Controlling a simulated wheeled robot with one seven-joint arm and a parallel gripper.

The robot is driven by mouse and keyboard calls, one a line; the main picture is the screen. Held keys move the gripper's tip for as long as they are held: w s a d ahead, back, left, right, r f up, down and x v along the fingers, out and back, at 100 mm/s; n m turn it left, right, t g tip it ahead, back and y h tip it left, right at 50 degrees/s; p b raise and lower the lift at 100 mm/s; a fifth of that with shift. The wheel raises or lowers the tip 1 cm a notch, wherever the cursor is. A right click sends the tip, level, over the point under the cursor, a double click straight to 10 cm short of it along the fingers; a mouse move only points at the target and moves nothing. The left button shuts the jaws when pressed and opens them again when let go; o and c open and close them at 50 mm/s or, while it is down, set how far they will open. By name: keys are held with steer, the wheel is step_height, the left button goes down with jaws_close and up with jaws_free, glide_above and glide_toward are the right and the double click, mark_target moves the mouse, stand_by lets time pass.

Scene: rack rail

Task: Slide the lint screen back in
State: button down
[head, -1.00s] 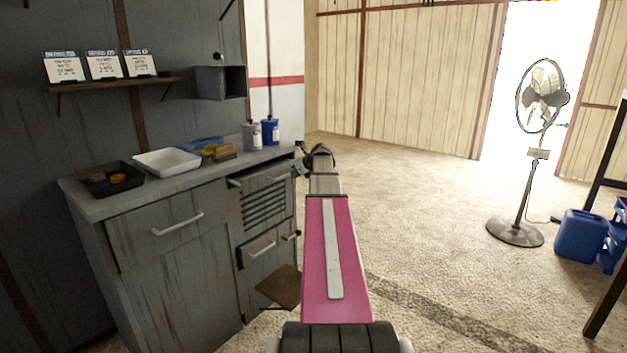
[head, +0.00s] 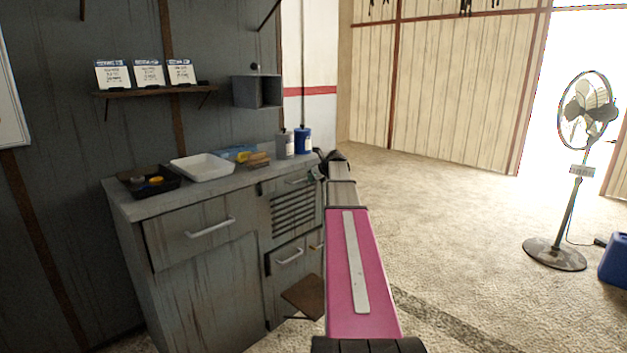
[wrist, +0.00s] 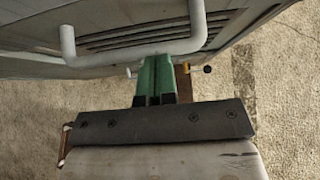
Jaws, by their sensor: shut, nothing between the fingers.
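The lint screen appears to be the unit with the slatted grey front (head: 292,212) and a bar handle at the cabinet's right end. How far it stands out is unclear. In the wrist view its slats (wrist: 150,36) show at the top, with the pale bar handle (wrist: 110,53) in front of them. My gripper (wrist: 155,66) has green fingers, shut and empty, with the tips right at the handle bar. I cannot tell whether they touch it. In the head view my gripper (head: 316,173) is small and partly hidden by my arm, at the slatted front's upper right.
A lower drawer (head: 287,262) and a brown flap (head: 304,296) sit below the slats. The countertop holds a white tray (head: 203,168), a black tray (head: 150,188) and bottles (head: 303,141). A fan (head: 555,254) stands far right. The floor between is open.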

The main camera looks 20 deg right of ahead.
steer(key=shift+w, duration=0.25)
steer(key=s+d+r, duration=0.2)
steer(key=s+r, duration=0.1)
steer(key=s, duration=0.3)
steer(key=s+d+r, duration=0.3)
steer(key=s, duration=0.2)
steer(key=s+a+f+n+g, duration=0.2)
steer(key=s+a+f+n, duration=0.4)
steer(key=a+f, duration=0.45)
steer(key=s+a+f+n+g, duration=0.3)
steer(key=a+f+n, duration=0.55)
steer(key=a, duration=0.25)
steer(key=s+a+f+n+g+h, duration=0.2)
steer(key=s+a+f+n, duration=0.5)
steer(key=s+n, duration=0.1)
steer(key=s+a+f+n+g+h, duration=0.2)
steer(key=s+a+f+n, duration=0.5)
steer(key=s, duration=0.4)
steer(key=shift+a+n, duration=0.6)
steer(key=shift+n, duration=0.35)
